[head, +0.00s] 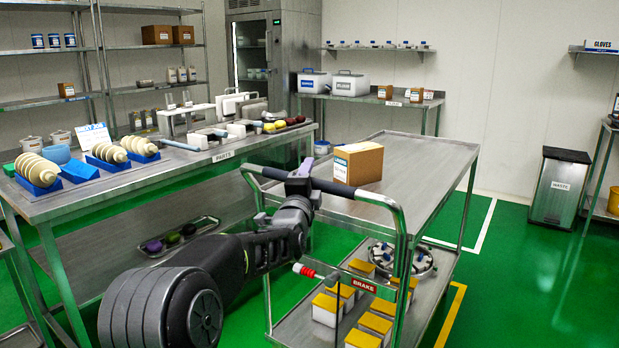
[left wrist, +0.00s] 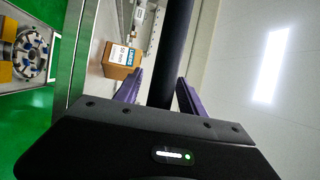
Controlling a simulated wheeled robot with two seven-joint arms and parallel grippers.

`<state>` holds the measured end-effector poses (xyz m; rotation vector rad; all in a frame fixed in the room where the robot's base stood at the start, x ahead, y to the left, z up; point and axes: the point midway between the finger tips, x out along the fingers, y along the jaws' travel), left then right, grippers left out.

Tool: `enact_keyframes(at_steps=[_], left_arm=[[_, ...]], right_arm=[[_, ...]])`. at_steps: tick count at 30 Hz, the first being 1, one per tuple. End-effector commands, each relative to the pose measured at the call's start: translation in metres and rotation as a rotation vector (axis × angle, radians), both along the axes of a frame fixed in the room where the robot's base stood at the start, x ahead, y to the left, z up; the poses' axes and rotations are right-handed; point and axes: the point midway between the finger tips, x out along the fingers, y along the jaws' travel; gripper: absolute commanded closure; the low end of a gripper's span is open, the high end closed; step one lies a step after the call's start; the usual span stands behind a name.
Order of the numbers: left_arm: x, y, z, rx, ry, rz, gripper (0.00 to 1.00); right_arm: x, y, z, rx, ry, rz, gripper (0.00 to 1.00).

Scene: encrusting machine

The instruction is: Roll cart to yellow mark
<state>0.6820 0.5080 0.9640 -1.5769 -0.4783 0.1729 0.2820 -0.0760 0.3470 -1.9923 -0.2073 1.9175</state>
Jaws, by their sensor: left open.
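The steel cart (head: 440,158) stands at the centre right in the head view. Its push handle has a black grip bar (head: 350,190) at the near end. My left gripper (head: 303,172) is at the left part of this bar. In the left wrist view the bar (left wrist: 174,45) runs between the two open purple fingers (left wrist: 160,88), which look apart from each other. A BRAKE label (head: 363,285) and a lever with a red knob (head: 303,269) are below the handle. A yellow floor line (head: 450,315) lies right of the cart's lower shelf. My right gripper is out of view.
A cardboard box (head: 358,163) sits on the cart top, and yellow-lidded tubs (head: 376,326) and a round metal part (head: 403,258) are on its lower shelf. A parts table (head: 100,190) is close on the left. A white floor line (head: 487,228) and open green floor are to the right.

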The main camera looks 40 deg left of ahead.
Motion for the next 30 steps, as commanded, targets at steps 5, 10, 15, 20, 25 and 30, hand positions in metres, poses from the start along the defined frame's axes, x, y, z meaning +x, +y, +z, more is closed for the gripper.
enact_keyframes(at_steps=[5,10,15,20,25,30], left_arm=[[-0.012,-0.005,-0.001,-0.002,-0.002,0.0,0.52],[-0.035,-0.015,-0.005,-0.004,-0.002,-0.001,0.52],[-0.058,-0.026,-0.01,-0.003,-0.001,-0.001,0.52],[-0.068,-0.031,-0.014,-0.001,0.001,0.0,0.52],[-0.069,-0.031,-0.014,0.0,0.0,-0.001,0.52],[-0.069,-0.031,-0.014,0.0,0.0,0.0,0.52]], right_arm=[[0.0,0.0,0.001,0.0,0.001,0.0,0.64],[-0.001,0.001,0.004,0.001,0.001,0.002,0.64],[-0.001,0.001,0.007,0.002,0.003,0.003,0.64],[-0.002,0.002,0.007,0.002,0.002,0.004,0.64],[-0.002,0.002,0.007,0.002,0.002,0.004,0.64],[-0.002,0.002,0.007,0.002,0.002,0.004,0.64]])
